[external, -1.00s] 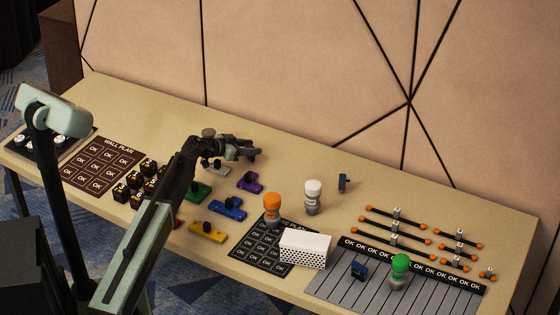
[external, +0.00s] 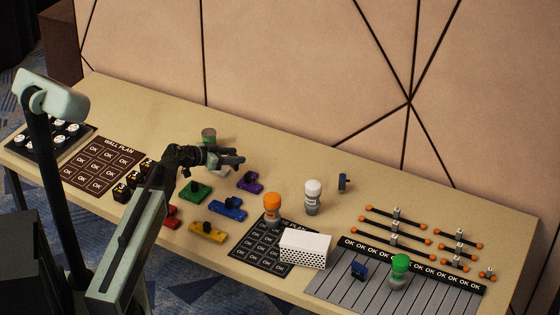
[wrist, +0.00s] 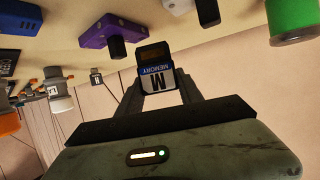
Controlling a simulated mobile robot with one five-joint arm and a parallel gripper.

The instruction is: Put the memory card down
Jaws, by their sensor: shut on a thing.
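The memory card (wrist: 157,78) is a small dark card with a blue and white label reading MEMORY and a large M. In the wrist view it sits between the two fingers of my gripper (wrist: 160,88), which is shut on it. In the external view my gripper (external: 238,160) is over the back left part of the table, behind the purple block (external: 250,182). The card cannot be made out there. Whether it touches the table cannot be told.
Around my gripper stand a green-banded cylinder (external: 208,136), a green block (external: 195,191) and a blue block (external: 228,208). A brown wall plan board (external: 92,186) lies left. A white perforated box (external: 305,248) stands right. The table (external: 290,165) is bare towards the wall.

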